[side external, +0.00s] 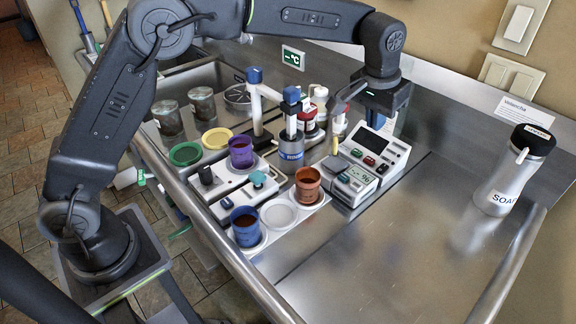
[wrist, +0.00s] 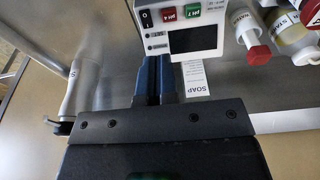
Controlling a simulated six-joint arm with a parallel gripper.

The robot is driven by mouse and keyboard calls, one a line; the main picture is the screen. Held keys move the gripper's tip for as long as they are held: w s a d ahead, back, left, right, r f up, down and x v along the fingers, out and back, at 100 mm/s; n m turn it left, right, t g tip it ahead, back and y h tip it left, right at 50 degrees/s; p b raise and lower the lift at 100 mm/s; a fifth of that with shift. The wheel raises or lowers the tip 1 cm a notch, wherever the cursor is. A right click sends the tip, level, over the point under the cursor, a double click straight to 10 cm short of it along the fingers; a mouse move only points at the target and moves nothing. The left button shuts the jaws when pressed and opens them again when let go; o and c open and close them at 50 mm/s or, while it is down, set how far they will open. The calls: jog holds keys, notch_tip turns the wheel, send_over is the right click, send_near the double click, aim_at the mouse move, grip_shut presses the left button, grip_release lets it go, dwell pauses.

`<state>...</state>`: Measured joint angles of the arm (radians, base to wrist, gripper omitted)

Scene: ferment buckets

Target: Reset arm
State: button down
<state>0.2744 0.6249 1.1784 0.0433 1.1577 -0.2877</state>
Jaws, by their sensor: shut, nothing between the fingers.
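My gripper (side external: 376,118) is raised above the steel bench, behind the white meter with a dark screen (side external: 374,148). In the wrist view its two blue fingers (wrist: 158,75) are together with nothing between them. The meter (wrist: 188,32) shows just past the fingertips, with red and green buttons. In the side view the gripper is apart from the cups, and its fingertips are small and dark there.
Purple (side external: 242,152), blue (side external: 246,226) and orange-brown (side external: 308,186) cups stand in white holders. A soap bottle (side external: 514,170) stands at the right. The bench between meter and bottle is clear.

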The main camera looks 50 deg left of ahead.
jog(key=s+a+r+t, duration=0.1)
jog(key=s+a+r, duration=0.4)
jog(key=s, duration=0.2)
jog(key=s+a+r+t, duration=0.1)
jog(key=s+a+r, duration=0.35)
jog(key=s, duration=0.25)
jog(key=s+a+f, duration=0.2)
jog(key=s, duration=0.7)
jog(key=s+a+f+t, duration=0.1)
jog(key=s+a+f, duration=0.1)
jog(key=s, duration=0.7)
jog(key=shift+s+a+f, duration=0.15)
jog(key=shift+a+f, duration=0.25)
jog(key=shift+f, duration=0.05)
